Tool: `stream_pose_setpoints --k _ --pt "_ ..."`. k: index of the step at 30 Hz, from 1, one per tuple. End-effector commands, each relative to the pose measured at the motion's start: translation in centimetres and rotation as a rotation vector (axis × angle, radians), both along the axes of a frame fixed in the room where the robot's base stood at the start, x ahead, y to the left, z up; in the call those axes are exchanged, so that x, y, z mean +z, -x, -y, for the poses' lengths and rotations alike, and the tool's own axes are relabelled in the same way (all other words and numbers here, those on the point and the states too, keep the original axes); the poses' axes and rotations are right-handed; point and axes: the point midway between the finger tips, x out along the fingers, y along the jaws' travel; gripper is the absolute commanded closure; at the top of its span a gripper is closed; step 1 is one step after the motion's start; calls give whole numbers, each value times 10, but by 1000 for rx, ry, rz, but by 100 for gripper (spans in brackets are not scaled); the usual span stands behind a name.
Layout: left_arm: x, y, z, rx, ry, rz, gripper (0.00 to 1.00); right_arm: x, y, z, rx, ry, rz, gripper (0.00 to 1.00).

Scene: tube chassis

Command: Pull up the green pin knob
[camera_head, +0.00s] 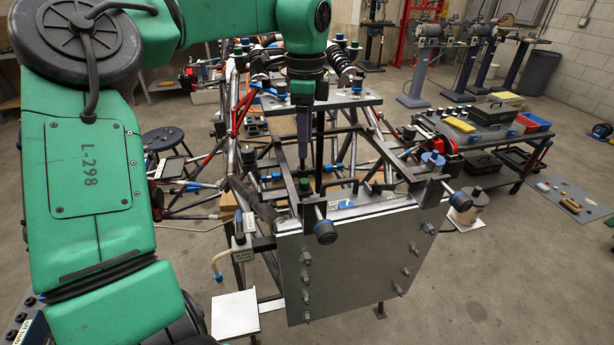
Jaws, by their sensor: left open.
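A small dark green pin knob (304,184) stands upright on the near part of the tube chassis (280,165), just behind the large grey plate. My left arm is green and comes in from the left, bending down at the top middle. My left gripper (303,150) points straight down above this knob, with a gap between the fingertips and the knob. It is open and empty, though its fingers look like one dark strip from here. My right gripper is not in view.
A large grey plate (350,262) with bolts closes the chassis front. A blue-topped knob (432,159) stands to the right, and dark bars cross around the green knob. A small white plate (235,313) sits at the front left. A tool bench (470,130) stands at the right.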

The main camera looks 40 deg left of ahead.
Motion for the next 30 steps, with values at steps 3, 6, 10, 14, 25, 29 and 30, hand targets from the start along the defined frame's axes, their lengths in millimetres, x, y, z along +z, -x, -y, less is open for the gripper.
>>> stream_pose_setpoints --k 3,6,10,14,25,29,30 --pt "-32 1 0 -2 5 -5 40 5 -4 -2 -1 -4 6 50" --pt "-57 1 0 -2 6 -2 40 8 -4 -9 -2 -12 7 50" --pt "-84 0 0 -2 4 -1 40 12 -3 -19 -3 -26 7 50" --pt "-97 0 0 -1 5 2 40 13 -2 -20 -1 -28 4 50" --pt "-100 -1 0 -1 3 4 86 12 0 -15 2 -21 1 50" --pt "-99 0 0 -1 3 4 100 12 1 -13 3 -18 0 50" --pt "-99 0 0 -1 4 5 100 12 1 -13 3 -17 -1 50"
